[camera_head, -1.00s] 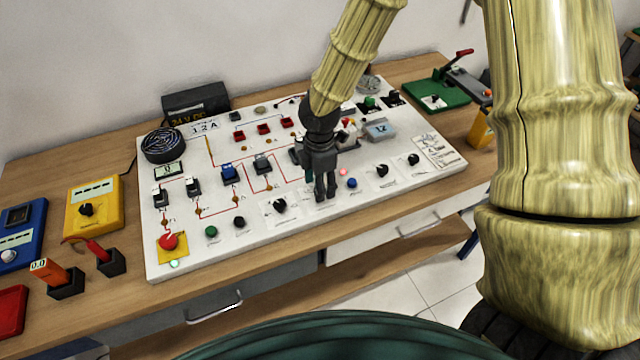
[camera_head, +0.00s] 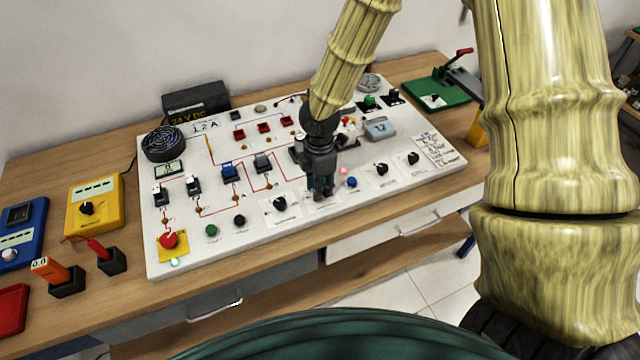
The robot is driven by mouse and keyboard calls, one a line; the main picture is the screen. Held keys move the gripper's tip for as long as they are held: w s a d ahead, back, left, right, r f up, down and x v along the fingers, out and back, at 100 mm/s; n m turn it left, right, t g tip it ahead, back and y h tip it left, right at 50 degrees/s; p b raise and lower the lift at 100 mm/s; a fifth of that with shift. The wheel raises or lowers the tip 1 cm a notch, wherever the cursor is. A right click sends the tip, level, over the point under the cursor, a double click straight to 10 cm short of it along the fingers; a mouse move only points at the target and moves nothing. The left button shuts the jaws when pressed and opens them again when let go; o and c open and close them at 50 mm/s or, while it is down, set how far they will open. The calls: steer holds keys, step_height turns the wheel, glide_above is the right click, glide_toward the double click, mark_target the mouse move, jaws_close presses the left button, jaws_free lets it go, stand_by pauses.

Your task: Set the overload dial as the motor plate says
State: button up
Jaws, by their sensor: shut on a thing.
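A white board (camera_head: 300,222) on the bench carries a circuit with several switches and dials. My gripper (camera_head: 322,196) points down at the board's front row and is shut on a small knob there, taken to be the overload dial. The fingers hide the knob, its pointer and most of its scale. The label (camera_head: 205,125) beside the round fan-like motor (camera_head: 162,145) at the back left appears to read 1.2 A. A small display (camera_head: 169,168) sits below the motor, its digits too small to read surely.
A black dial (camera_head: 279,203) stands left of my gripper, and a blue button (camera_head: 351,182) and another black dial (camera_head: 380,170) stand right. A red stop button (camera_head: 168,240) is at front left. A yellow meter (camera_head: 93,208) lies off the board.

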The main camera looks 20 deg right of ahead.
steer(key=shift+m, duration=0.3)
steer(key=m, duration=0.3)
steer(key=shift+m, duration=0.3)
steer(key=shift+m+p, duration=0.3)
steer(key=shift+m, duration=1.5)
steer(key=o, duration=1.1)
steer(key=shift+c, duration=0.2)
step_height(320, 180, up, 12)
